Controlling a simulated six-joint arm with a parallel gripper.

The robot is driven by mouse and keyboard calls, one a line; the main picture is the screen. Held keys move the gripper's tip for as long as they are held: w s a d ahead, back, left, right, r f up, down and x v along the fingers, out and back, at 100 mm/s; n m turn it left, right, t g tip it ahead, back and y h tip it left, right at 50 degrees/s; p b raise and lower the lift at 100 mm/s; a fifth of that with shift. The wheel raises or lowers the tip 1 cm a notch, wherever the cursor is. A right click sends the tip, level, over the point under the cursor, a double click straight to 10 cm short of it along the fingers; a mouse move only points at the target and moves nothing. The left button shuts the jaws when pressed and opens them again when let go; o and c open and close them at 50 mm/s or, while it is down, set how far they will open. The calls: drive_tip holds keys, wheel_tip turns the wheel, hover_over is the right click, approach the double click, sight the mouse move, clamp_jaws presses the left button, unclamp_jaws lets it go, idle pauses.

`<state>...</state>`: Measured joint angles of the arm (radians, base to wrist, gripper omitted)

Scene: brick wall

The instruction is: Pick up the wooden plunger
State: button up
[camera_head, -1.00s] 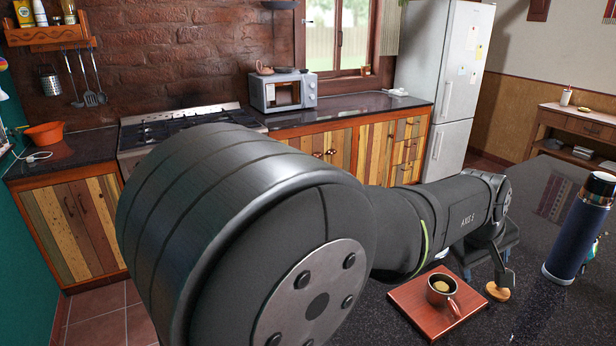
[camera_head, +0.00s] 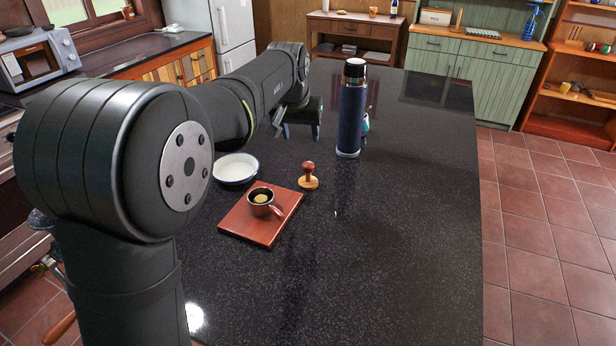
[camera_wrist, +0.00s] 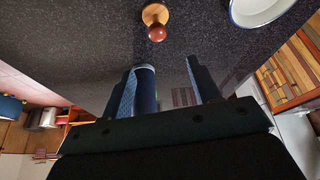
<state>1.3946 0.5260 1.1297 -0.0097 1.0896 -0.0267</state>
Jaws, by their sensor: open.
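The wooden plunger (camera_head: 308,176) stands upright on the dark countertop, with a reddish-brown knob and a pale round base. It lies just right of the wooden board (camera_head: 234,226) and also shows near the top of the wrist view (camera_wrist: 155,20). My gripper (camera_head: 301,132) is open, behind the plunger in the head view and apart from it. In the wrist view, my gripper's two fingers (camera_wrist: 160,66) are spread, with the plunger beyond their tips. Nothing is visibly held between them.
A metal cup (camera_head: 263,203) sits on the board. A white bowl (camera_head: 236,168) stands behind it, left of the plunger. A tall dark blue flask (camera_head: 351,108) stands right of my gripper. The counter's right and front areas are clear.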

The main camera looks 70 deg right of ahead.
sight(309, 162)
drive_tip(key=shift+m, duration=0.3)
drive_tip(key=x, duration=1.2)
drive_tip(key=shift+d+f, duration=0.15)
drive_tip(key=x, duration=0.5)
drive_tip(key=shift+s+f, duration=0.15)
drive_tip(key=shift+s, duration=0.2)
drive_tip(key=c, duration=1.1)
wheel_tip(309, 162, up, 4)
drive_tip(key=shift+r, duration=0.2)
drive_tip(key=s+a+r, duration=0.1)
drive_tip(key=s+r, duration=0.1)
drive_tip(key=s, duration=0.1)
drive_tip(key=s+a+r, duration=0.1)
drive_tip(key=s+r, duration=0.1)
drive_tip(key=s, duration=0.2)
drive_tip(key=s+a+r, duration=0.2)
drive_tip(key=s, duration=0.2)
drive_tip(key=shift+r, duration=0.35)
